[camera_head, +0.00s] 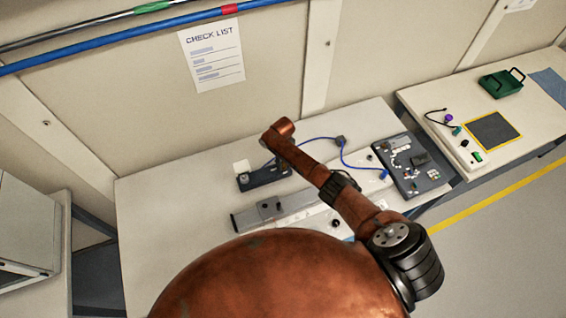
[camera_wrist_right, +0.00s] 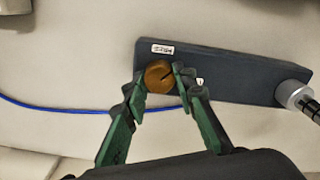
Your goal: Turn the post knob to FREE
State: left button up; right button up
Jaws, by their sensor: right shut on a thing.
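The post knob (camera_wrist_right: 159,77) is a round orange-brown knob with a dark line across its face. It sits on a dark grey base plate (camera_wrist_right: 235,75) in the right wrist view. My right gripper (camera_wrist_right: 161,84) has its two green and dark fingers on either side of the knob and is shut on it. A small white label lies on the plate above the knob; its words are too small to read. In the head view the dark base (camera_head: 272,177) lies at the back of the table, and my right arm hides the gripper and knob. My left gripper is not in view.
A metal post (camera_wrist_right: 296,95) stands at the plate's right end. A blue cable (camera_wrist_right: 55,108) runs on the table left of the knob. In the head view, a long grey rail (camera_head: 300,204) lies in front and a dark board with small parts (camera_head: 410,165) lies right.

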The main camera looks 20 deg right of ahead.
aim_at(283, 165)
jog(key=n, duration=0.4)
jog(key=shift+p, duration=0.3)
jog(key=shift+s+n, duration=0.1)
jog(key=shift+n, duration=2.1)
jog(key=o, duration=1.2)
jog(key=shift+c, duration=0.2)
notch_tip(283, 165, up, 12)
